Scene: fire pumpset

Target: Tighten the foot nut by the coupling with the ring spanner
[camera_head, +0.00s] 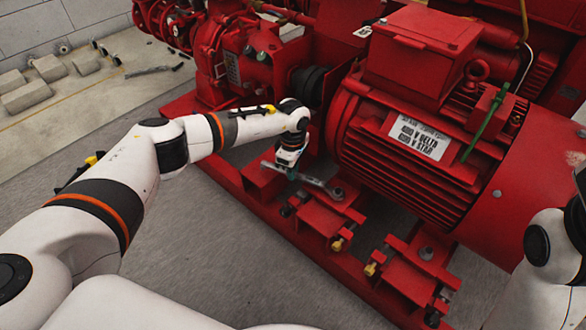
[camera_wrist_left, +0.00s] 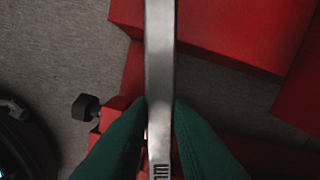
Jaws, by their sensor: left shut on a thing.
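The ring spanner (camera_head: 312,181) is a grey steel bar lying roughly level above the motor's near foot. My left gripper (camera_head: 289,166) is shut on its shaft. In the left wrist view the spanner (camera_wrist_left: 160,50) runs upright between the two green fingertips (camera_wrist_left: 160,115). The spanner's right end reaches the foot nut by the coupling (camera_head: 338,193). I cannot tell whether the ring is seated around the nut or only resting at it. The dark coupling (camera_head: 309,85) sits behind my gripper, between pump and motor. My right gripper is out of view.
The red motor (camera_head: 420,140) rises just behind the spanner. A second foot bolt (camera_head: 425,253) is to the right, with brass-tipped jacking bolts (camera_head: 370,268) along the red base frame. Grey floor (camera_head: 220,260) is clear in front. Concrete blocks (camera_head: 28,96) lie far left.

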